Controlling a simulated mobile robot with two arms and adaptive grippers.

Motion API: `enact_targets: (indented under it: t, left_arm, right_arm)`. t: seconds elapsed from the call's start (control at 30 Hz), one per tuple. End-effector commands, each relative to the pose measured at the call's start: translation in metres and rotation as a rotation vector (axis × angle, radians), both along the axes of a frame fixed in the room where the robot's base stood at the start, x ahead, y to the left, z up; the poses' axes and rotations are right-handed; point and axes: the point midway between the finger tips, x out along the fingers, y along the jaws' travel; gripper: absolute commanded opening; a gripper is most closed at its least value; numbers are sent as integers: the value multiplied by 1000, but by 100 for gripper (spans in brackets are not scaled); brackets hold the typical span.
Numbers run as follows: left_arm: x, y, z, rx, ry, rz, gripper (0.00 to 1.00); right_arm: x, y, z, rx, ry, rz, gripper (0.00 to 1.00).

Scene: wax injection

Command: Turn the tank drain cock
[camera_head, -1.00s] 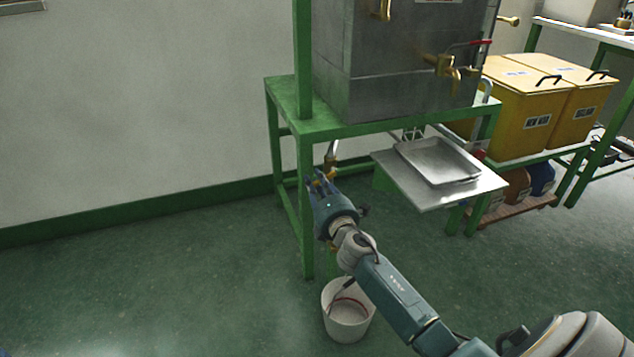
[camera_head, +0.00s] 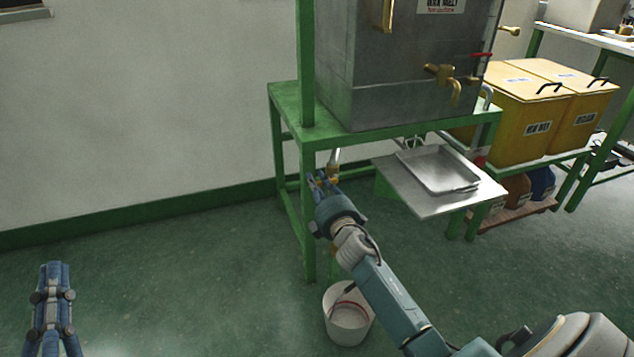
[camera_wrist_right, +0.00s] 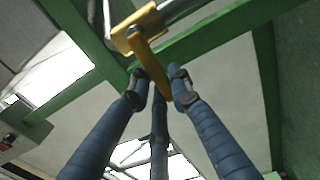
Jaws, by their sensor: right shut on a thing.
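The tank drain cock is a brass-yellow valve (camera_wrist_right: 137,30) on a metal pipe in the right wrist view. Its flat yellow lever (camera_wrist_right: 152,66) hangs down between the fingers of my right gripper (camera_wrist_right: 164,95), which is shut on it. In the head view the right gripper (camera_head: 321,182) is beside the front left leg of the green stand, just below the pipe; there its own fingers largely hide the cock. The grey metal tank (camera_head: 400,75) stands on top. My left gripper (camera_head: 52,275) points upward at the lower left, away from the stand; its finger gap is unclear.
The green stand (camera_head: 345,134) carries the tank. A white bucket (camera_head: 347,325) stands on the floor beneath my right arm. A metal tray (camera_head: 438,168) sits on a plate to the right. Yellow bins (camera_head: 525,110) stand further right. The floor at left is free.

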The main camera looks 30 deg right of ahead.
Motion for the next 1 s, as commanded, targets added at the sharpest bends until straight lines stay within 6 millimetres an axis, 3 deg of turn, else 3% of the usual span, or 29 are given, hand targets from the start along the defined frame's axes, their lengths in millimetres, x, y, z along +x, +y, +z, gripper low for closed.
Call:
enact_targets:
  t: [0.2,0.23,0.33,0.7,0.87,1.0]
  left_arm:
    - [0,0,0,0,-1,0,0]
    - [0,0,0,0,-1,0,0]
    - [0,0,0,0,-1,0,0]
    - [0,0,1,-1,-2,0,0]
    - [0,0,0,-1,-2,0,0]
    - [0,0,0,-1,-2,0,0]
  right_arm:
    - [0,1,0,13,-3,1,0]
    - [0,1,0,13,-3,1,21]
    - [0,1,0,11,-3,1,40]
    - [-5,1,-1,5,0,0,40]
    - [-29,7,-1,5,1,1,40]
    - [-60,15,-2,8,1,1,40]
